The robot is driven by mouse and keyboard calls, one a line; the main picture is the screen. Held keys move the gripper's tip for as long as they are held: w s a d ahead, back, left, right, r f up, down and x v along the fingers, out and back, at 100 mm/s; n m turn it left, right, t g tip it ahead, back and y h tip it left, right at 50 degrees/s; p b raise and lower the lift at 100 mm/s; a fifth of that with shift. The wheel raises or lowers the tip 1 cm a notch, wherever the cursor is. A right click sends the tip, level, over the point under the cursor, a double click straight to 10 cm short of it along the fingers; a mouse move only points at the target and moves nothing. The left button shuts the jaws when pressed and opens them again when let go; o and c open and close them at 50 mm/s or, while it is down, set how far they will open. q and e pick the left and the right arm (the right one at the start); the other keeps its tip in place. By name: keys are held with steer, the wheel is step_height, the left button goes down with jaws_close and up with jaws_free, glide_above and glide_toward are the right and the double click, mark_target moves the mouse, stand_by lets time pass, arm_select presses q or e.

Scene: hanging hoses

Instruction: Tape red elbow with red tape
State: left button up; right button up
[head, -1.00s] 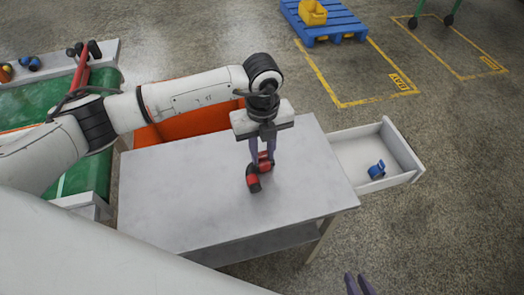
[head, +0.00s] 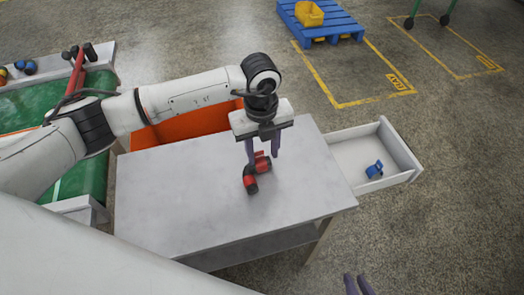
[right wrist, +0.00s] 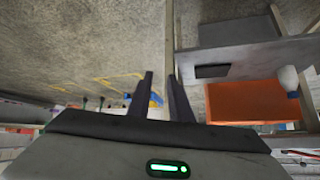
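The red elbow (head: 251,184), a small red and black piece, lies on the grey table top in the head view, below my left gripper. My left gripper (head: 264,156) points down above it with its two purple fingers spread apart, one on each side of its upper end. I cannot tell whether a finger touches it. No separate red tape can be made out. My right gripper (head: 357,278) shows only its fingertips at the bottom edge of the head view. In the right wrist view its fingers (right wrist: 160,75) are apart with nothing between them.
The table (head: 180,205) is otherwise bare. An open white drawer (head: 402,152) at its right holds a small blue item (head: 374,169). An orange bin (head: 190,127) stands behind the table. A green conveyor (head: 90,175) is at the left, and a blue pallet (head: 340,22) is farther back.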

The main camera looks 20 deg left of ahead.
arm_select(q)
steer(key=shift+s+a+f+g, duration=0.15)
steer(key=shift+s+a+f, duration=0.1)
steer(key=shift+s+f, duration=0.15)
steer(key=shift+s+a+f+g, duration=0.15)
steer(key=shift+s+a+f, duration=0.1)
steer(key=shift+f, duration=0.25)
step_height(320, 180, up, 12)
steer(key=shift+w+d, duration=0.35)
steer(key=shift+w, duration=0.1)
steer(key=shift+c, duration=0.4)
